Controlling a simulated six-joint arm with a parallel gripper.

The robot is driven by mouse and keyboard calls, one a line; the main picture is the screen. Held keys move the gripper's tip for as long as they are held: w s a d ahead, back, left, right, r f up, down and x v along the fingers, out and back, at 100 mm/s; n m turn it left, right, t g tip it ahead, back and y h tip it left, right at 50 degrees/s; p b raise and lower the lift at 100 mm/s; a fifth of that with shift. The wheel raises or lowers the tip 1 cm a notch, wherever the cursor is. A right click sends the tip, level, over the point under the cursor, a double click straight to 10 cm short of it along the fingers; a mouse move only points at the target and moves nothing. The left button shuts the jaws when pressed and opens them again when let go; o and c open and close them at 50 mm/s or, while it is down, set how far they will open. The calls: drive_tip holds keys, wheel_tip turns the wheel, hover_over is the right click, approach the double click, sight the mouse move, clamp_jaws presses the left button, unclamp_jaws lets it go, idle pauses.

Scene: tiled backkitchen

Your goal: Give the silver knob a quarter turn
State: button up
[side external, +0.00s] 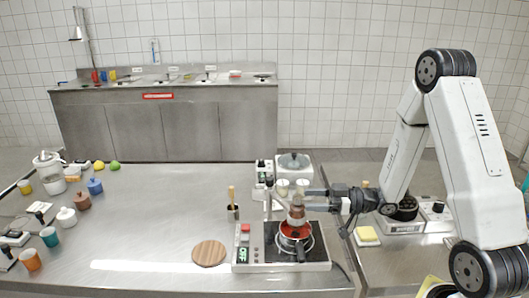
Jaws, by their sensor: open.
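I cannot pick out the silver knob for certain; it is too small or hidden behind my gripper. A white bench device (281,266) with a red button and a small display stands near the table's front edge. A red-rimmed round vessel (294,232) sits on it, with a brownish-grey piece (297,213) above it. My gripper (308,197) reaches in from the right, pointing left, with its jaws open at or close beside the top of that piece. I cannot tell whether they touch it.
A round wooden board (209,253) lies left of the device. A dark holder (233,212) with a wooden handle stands behind the board. A white lidded appliance (293,165) stands behind my gripper. A yellow sponge (367,234) lies to the right. The table's middle left is clear.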

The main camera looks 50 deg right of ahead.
drive_tip(key=shift+v, duration=1)
drive_tip(key=w+d+f+m+g+h, duration=0.1)
drive_tip(key=w+d+f+m+h, duration=0.2)
drive_tip(key=h, duration=0.5)
drive_tip(key=s+a+m+g+h, duration=0.3)
drive_tip(key=s+a+m+g, duration=0.2)
drive_tip(key=s+a+g, duration=0.5)
drive_tip(key=shift+a+h, duration=0.4)
drive_tip(key=shift+a, duration=0.4)
drive_tip(key=shift+w+f, duration=0.1)
